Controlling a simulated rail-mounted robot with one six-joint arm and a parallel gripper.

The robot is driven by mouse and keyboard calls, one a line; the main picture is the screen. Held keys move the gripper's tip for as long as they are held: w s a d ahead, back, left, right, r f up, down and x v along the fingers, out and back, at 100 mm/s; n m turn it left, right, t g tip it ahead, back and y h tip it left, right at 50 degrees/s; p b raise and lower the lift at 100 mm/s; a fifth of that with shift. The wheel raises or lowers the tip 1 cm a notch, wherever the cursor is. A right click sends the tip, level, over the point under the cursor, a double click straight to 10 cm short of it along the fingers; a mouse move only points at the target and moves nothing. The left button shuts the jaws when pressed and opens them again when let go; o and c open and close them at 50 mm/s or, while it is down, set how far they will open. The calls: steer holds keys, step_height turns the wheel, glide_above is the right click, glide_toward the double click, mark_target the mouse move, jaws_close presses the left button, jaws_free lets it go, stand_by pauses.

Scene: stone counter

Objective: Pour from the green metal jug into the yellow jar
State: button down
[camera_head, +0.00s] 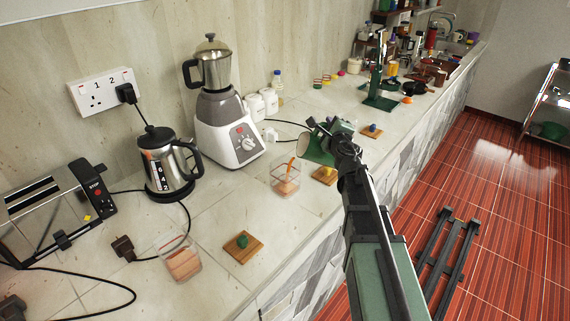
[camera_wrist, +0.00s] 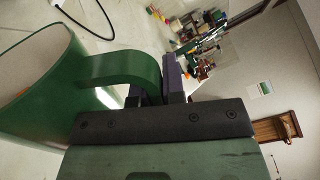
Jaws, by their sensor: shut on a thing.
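The green metal jug (camera_head: 321,150) is tilted, its pale open mouth facing left in the head view. My gripper (camera_head: 343,152) is shut on its handle; in the wrist view the green handle (camera_wrist: 122,68) runs between my fingers (camera_wrist: 172,80), and the jug's body (camera_wrist: 45,85) fills the left. A thin orange streak, apparently a stream, runs from below the jug's mouth into a clear square jar (camera_head: 285,187) with orange contents. No jar looks yellow itself; a wooden lid with a yellow knob (camera_head: 325,174) lies just right of this jar.
Another clear jar (camera_head: 183,266) with orange contents stands front left, beside a green-knobbed wooden lid (camera_head: 243,247). A kettle (camera_head: 168,165), a blender (camera_head: 226,130) and a toaster (camera_head: 45,220) stand behind. A blue-knobbed lid (camera_head: 372,131) and a green stand (camera_head: 380,102) are farther back.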

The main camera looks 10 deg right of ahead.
steer(key=shift+a+r+n+p, duration=0.65)
steer(key=shift+a+r+n, duration=0.05)
steer(key=shift+a, duration=0.05)
stand_by(2.0)
